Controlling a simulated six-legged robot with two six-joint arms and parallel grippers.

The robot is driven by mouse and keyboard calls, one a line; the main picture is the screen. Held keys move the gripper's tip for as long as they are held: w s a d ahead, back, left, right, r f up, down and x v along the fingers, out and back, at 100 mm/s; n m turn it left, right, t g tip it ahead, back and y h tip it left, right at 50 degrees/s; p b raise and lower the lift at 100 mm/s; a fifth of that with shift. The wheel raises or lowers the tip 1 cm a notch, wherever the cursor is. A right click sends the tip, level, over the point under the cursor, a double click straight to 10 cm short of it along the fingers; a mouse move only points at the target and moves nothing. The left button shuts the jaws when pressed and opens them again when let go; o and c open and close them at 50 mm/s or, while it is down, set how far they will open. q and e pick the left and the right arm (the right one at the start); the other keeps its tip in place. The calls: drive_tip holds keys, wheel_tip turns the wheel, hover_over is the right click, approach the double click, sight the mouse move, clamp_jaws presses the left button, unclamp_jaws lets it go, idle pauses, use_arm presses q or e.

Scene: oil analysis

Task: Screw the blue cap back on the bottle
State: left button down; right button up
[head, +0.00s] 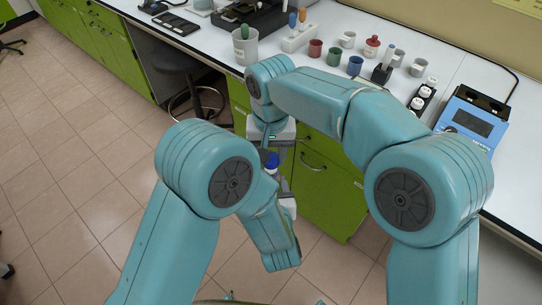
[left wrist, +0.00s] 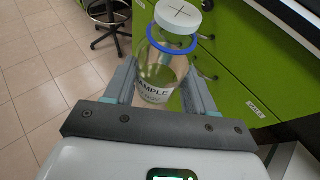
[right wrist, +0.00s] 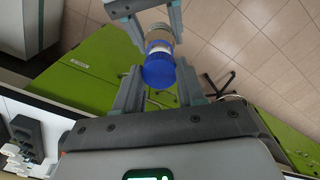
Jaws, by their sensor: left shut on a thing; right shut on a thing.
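The clear bottle (left wrist: 160,80) with a white "SAMPLE" label stands between the fingers of my left gripper (left wrist: 162,92), which is shut on it. A blue ring (left wrist: 172,47) circles its neck, and a pale disc with a cross shows above the ring. In the right wrist view the blue cap (right wrist: 158,70) sits between the fingers of my right gripper (right wrist: 160,80), in line with the bottle's neck. Whether the cap touches the neck I cannot tell. In the head view the blue cap (head: 270,162) shows small below my right gripper (head: 272,136); the bottle is mostly hidden.
The white bench (head: 330,82) carries a grey beaker (head: 245,47), small coloured cups and a blue instrument (head: 470,122). Green cabinets (head: 318,180) stand close behind the grippers. A dark stool (head: 195,85) is under the bench.

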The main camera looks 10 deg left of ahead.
drive_tip(key=shift+f, duration=0.9)
drive_tip(key=shift+f, duration=0.55)
drive_tip(key=m, duration=1.3)
drive_tip(key=shift+m, duration=0.3)
drive_tip(key=m, duration=1.2)
